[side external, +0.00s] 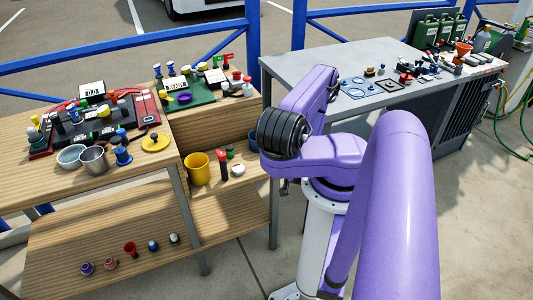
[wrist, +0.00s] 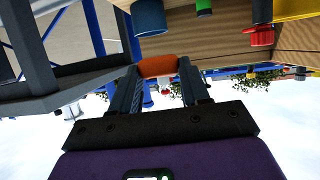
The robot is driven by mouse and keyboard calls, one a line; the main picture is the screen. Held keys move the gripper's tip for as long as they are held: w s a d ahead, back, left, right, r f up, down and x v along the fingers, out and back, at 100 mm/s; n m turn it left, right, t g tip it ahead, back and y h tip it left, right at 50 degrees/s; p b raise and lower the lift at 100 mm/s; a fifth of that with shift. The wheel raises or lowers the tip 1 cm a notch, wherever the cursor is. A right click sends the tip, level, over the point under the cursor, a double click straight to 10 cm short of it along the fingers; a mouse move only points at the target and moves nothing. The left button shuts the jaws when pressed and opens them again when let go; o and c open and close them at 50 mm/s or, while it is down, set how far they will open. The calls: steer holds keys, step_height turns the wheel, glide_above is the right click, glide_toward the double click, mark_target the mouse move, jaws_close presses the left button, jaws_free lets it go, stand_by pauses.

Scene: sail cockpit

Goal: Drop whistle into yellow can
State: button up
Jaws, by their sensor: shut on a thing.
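My gripper (wrist: 161,72) is shut on an orange, rounded thing, which looks like the whistle (wrist: 158,66). It lies across between the fingertips in the wrist view. In the side view my arm hides the gripper and the held thing. The yellow can (side external: 197,169) stands upright on the middle wooden shelf, left of my wrist and apart from it. In the wrist view a yellow piece, probably the can (wrist: 296,8), shows cut off at the top right corner. Its inside cannot be seen clearly.
Beside the can stand a red-capped dark bottle (side external: 222,164), a green-capped item (side external: 230,151) and a white round piece (side external: 238,169). A blue cup (wrist: 149,16) shows in the wrist view. Cups and a yellow disc (side external: 155,143) sit on the upper bench. A grey table (side external: 300,75) stands behind.

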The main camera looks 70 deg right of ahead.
steer(key=shift+v, duration=1.8)
